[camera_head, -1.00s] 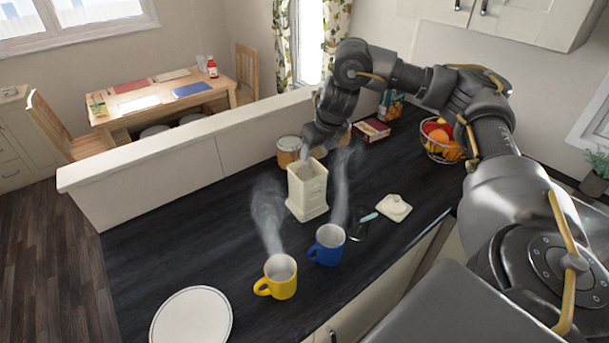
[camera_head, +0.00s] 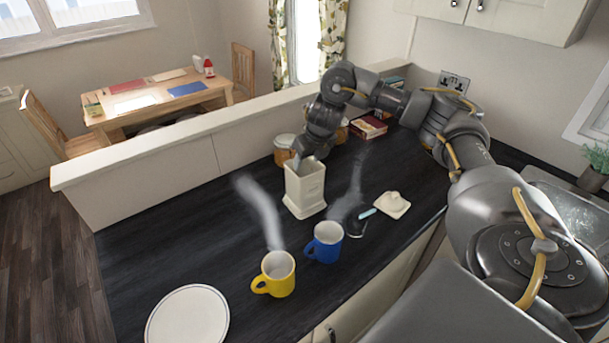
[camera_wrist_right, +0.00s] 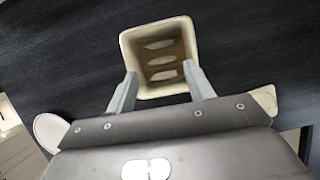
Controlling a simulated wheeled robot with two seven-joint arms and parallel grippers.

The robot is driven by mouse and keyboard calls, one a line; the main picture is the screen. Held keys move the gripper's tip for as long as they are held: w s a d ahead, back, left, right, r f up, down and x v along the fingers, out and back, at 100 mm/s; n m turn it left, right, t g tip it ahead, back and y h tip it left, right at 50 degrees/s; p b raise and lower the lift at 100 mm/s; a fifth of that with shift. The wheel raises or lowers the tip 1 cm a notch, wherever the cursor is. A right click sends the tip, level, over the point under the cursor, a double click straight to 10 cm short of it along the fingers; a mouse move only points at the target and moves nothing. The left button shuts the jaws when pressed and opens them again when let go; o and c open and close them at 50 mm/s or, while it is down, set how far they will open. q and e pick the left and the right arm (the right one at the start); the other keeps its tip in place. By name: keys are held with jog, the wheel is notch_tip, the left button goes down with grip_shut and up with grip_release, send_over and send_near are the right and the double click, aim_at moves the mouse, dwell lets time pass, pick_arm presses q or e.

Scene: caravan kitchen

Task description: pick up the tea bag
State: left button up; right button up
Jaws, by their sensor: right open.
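The cream square canister (camera_head: 306,192) stands upright and open on the dark counter. In the right wrist view I look down into the canister (camera_wrist_right: 124,45), where several pale tea bags (camera_wrist_right: 160,60) lie in a row. My right gripper (camera_wrist_right: 160,72) is open, with its two fingers apart over the near part of the canister's mouth and nothing between them. In the head view the right gripper (camera_head: 301,162) is just above the canister's rim, partly hidden by its own wrist. Whether the fingertips are below the rim I cannot tell. My left gripper is out of view.
A blue mug (camera_head: 325,243) and a yellow mug (camera_head: 277,275) steam in front of the canister. The canister's lid (camera_head: 392,206) and a blue-handled utensil (camera_head: 367,213) lie to its right. A jar (camera_head: 285,148) stands behind. A white plate (camera_head: 188,318) lies front left.

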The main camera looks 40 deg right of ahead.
aim_at(305, 167)
jog(key=p+x, duration=0.1)
jog(key=x, duration=0.3)
jog(key=shift+d+r, duration=0.1)
jog(key=shift+d, duration=0.05)
jog(key=c, duration=0.8)
jog(key=shift+o, duration=0.2)
